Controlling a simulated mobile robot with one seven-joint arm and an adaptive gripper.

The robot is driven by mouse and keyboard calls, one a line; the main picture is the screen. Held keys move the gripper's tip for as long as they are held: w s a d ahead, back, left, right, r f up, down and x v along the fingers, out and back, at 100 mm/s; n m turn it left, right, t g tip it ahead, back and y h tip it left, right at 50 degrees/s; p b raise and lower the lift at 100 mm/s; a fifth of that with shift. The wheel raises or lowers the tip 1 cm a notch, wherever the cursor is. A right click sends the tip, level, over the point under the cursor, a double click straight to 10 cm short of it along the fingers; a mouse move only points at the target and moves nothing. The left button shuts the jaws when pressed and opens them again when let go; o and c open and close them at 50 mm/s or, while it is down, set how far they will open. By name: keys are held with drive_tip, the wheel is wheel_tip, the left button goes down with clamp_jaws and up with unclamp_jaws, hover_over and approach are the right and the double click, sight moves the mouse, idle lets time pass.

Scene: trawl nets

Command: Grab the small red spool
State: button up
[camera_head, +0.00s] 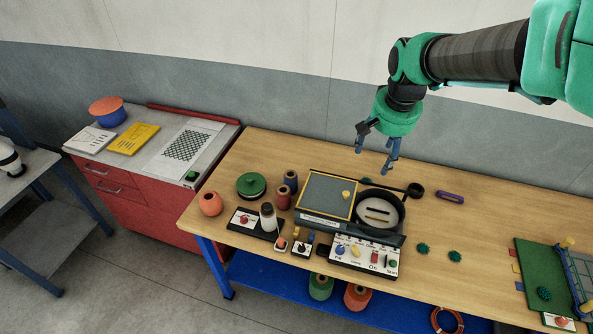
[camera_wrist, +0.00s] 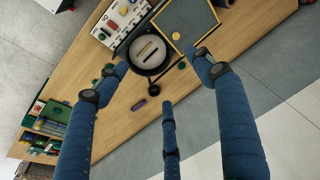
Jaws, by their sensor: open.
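A small dark red spool (camera_head: 283,198) stands upright on the wooden table in the head view, left of the framed grey panel. A dark blue spool (camera_head: 290,181) stands close behind it. My gripper (camera_head: 374,160) hangs high above the back of the table, well to the right of the red spool and apart from it. Its fingers are spread with nothing between them. The spread fingers (camera_wrist: 160,75) also show in the wrist view, over the round black pan (camera_wrist: 150,54). I cannot make out the red spool in the wrist view.
The framed panel (camera_head: 326,196) and black pan (camera_head: 400,207) lie right of the spools. A control board (camera_head: 365,257) sits in front. The table's right middle is mostly clear.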

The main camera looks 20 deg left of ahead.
drive_tip(key=w+a+f+p, duration=0.2)
drive_tip(key=w+a+f, duration=0.3)
drive_tip(key=a, duration=0.3)
drive_tip(key=g+p, duration=0.3)
drive_tip(key=p, duration=0.2)
hover_over(284, 200)
drive_tip(key=w+a, duration=0.1)
drive_tip(key=w, duration=0.2)
wheel_tip(284, 200, down, 24)
drive_tip(key=shift+s+a+f+h, duration=0.1)
drive_tip(key=shift+a+f+h, duration=0.1)
drive_tip(key=shift+h, duration=0.2)
drive_tip(key=shift+f, duration=0.15)
drive_tip(key=shift+f+p, duration=0.4)
drive_tip(key=shift+f, duration=3.75)
drive_tip(key=shift+d+f, duration=0.1)
drive_tip(key=shift+f, duration=0.05)
drive_tip(key=shift+f+p, duration=0.55)
drive_tip(key=shift+f, duration=1.9)
